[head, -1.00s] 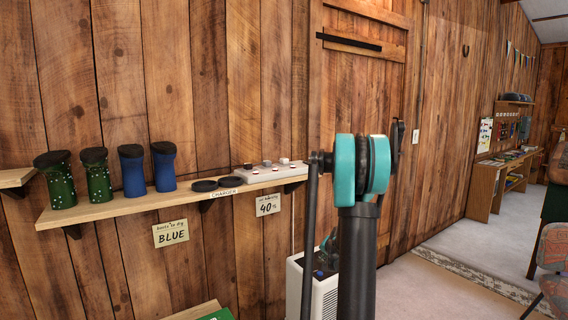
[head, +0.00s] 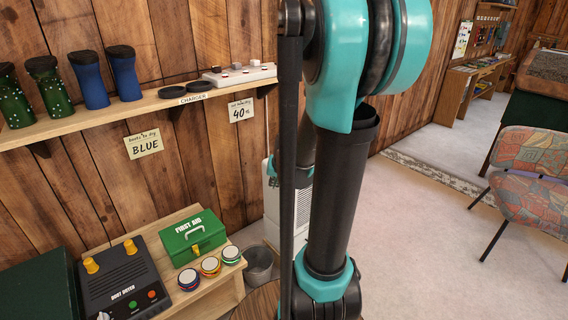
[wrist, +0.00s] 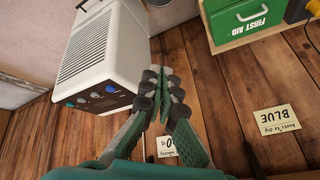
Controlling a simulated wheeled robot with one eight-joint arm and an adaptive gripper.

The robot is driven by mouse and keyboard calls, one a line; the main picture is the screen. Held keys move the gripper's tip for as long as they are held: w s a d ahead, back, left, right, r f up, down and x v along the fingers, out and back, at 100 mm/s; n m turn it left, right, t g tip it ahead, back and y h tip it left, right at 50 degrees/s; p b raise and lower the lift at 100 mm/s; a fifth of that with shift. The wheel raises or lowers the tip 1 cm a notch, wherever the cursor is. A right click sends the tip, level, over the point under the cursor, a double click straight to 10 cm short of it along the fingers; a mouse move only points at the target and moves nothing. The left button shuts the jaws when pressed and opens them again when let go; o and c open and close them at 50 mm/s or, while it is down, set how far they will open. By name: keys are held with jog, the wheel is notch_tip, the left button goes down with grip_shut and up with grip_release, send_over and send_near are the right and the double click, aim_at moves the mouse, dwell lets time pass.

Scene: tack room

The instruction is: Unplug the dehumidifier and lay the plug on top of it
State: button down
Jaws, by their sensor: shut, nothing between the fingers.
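My gripper (wrist: 170,82) is shut and empty, beside the dehumidifier's panel end in the wrist view. Its fingers are hidden in the head view.
Below, a low bench (head: 226,285) carries a boot dryer (head: 124,285), a green first aid box (head: 193,237) and several round tins. A grey bucket (head: 258,262) stands beside it. Patterned chairs (head: 540,190) stand right; floor between is open.

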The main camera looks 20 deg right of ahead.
jog(key=s+a+f+n+g, duration=0.1)
jog(key=s+a+f+n, duration=0.1)
jog(key=s, duration=0.6)
jog(key=s+a+f+n+g, duration=0.1)
jog(key=s+a+n, duration=0.1)
jog(key=s, duration=0.7)
jog(key=shift+s+a+f, duration=0.3)
jog(key=shift+a+f, duration=0.1)
jog(key=shift+a, duration=0.2)
